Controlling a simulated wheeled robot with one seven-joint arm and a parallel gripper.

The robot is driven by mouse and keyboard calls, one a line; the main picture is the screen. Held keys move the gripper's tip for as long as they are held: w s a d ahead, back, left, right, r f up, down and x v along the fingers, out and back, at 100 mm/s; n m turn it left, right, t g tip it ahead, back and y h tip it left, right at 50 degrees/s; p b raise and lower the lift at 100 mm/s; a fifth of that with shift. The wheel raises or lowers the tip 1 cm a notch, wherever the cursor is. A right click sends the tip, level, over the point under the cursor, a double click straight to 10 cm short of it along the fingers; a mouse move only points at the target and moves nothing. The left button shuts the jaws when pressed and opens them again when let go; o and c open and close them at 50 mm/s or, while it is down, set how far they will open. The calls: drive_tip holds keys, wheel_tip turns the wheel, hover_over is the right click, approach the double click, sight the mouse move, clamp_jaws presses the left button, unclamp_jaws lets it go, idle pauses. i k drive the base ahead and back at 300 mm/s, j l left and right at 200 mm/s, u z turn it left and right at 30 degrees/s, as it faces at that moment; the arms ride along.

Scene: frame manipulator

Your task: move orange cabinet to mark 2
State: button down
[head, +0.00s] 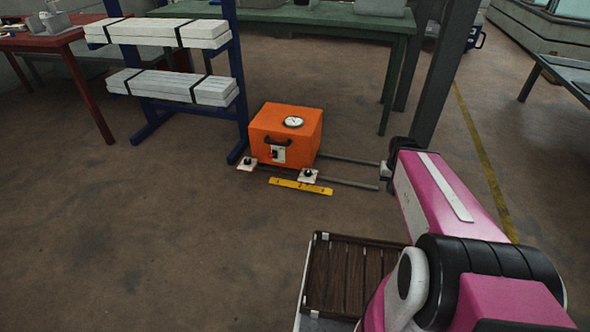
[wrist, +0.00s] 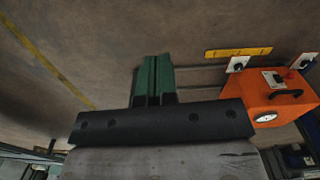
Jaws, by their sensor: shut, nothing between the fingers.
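The orange cabinet (head: 272,128) is a box with a round white dial on top and a black handle on its front. It sits at the left end of two dark parallel rails (head: 345,182) on the floor. A yellow strip with small marks (head: 300,186) lies in front of the rails; the marks are too small to read. In the wrist view, which is turned over, the cabinet (wrist: 283,94) is at the right and the yellow strip (wrist: 238,52) above it. My gripper (wrist: 152,62) has its green fingers together and empty, apart from the cabinet.
Two white blocks with black knobs (head: 247,164) (head: 308,176) sit on the near rail. A blue rack with white planks (head: 165,85) stands left of the cabinet, a green table (head: 300,18) behind. A dark post (head: 447,75) rises at the right.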

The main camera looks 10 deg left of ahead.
sight(297, 149)
drive_tip(key=i+j, duration=0.3)
drive_tip(key=i, duration=0.15)
drive_tip(key=i+j, duration=0.3)
drive_tip(key=i, duration=0.1)
